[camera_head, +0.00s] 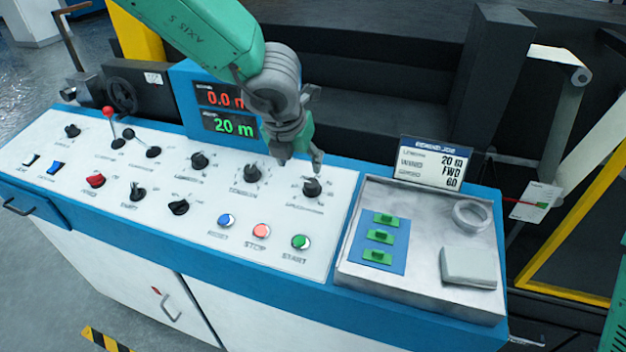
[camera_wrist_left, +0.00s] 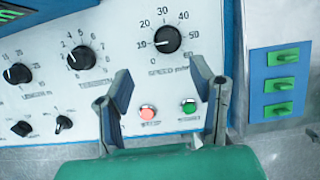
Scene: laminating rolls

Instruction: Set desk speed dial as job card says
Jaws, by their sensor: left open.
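The speed dial (camera_head: 312,187) is a black knob at the right end of the desk's upper row. In the left wrist view the speed dial (camera_wrist_left: 167,40) has its white mark pointing left, close to the 10 on its scale. The job card (camera_head: 432,163) stands behind the tray and shows 20 m, FWD and what looks like 60. My left gripper (camera_head: 301,158) is open and empty, just above and beside the dial in the head view. In the wrist view its two fingers (camera_wrist_left: 162,82) are spread below the dial, apart from it. My right gripper is out of view.
Green start (camera_head: 300,242) and red stop (camera_head: 261,231) buttons sit in front of the dial. Another knob (camera_head: 252,173) is to its left. A tray (camera_head: 400,288) at right holds a blue plate with green pieces, a ring and a grey block. A display (camera_head: 228,124) reads 20 m.

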